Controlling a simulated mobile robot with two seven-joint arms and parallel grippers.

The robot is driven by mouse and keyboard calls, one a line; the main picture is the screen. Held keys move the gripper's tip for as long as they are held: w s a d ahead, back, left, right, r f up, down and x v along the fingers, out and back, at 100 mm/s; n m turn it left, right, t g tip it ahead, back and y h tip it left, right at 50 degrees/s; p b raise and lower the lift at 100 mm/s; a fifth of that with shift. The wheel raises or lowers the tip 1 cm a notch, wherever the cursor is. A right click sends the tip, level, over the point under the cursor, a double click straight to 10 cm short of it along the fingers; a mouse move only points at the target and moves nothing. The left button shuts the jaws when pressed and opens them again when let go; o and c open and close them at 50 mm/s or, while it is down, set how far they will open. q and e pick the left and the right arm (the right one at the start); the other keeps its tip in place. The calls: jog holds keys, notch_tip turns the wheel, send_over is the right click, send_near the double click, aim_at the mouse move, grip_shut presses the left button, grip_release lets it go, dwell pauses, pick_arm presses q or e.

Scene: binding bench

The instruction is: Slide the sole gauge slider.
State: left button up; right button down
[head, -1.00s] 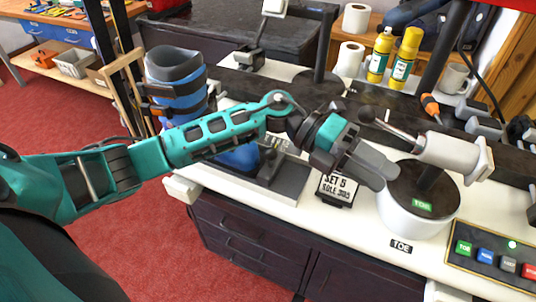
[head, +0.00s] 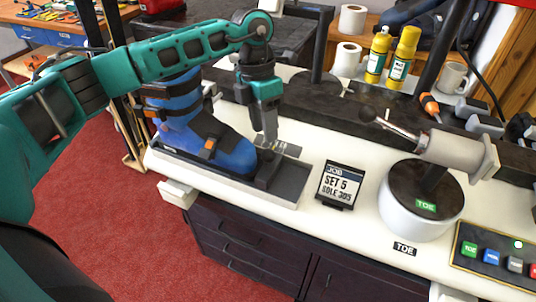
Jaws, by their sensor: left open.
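The sole gauge (head: 289,187) is a long grey tray on the white bench, with a blue ski-type boot (head: 228,150) lying along it. The slider (head: 268,172) is a dark upright block on the gauge, just right of the boot's toe. A small pale scale plate (head: 288,149) shows behind it. My left gripper (head: 268,142) points down just above and behind the slider, beside the toe. It is open; its finger gap is seen edge-on, and I cannot tell whether it touches the slider. My right gripper is out of view.
A job card (head: 340,185) reading "SET 5 SOLE 305" stands right of the gauge. Further right are a white drum marked TOE (head: 415,215), a metal cylinder with a lever (head: 455,151) and a button panel (head: 495,256). Yellow bottles (head: 402,57) stand at the back.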

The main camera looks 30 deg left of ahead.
aim_at(268, 149)
pick_arm(q)
jog(key=f, duration=0.2)
jog(key=d+f, duration=0.1)
jog(key=f, duration=0.5)
jog(key=shift+s+d+f, duration=0.1)
jog(key=shift+s+d, duration=0.15)
jog(key=shift+s, duration=0.15)
grip_shut()
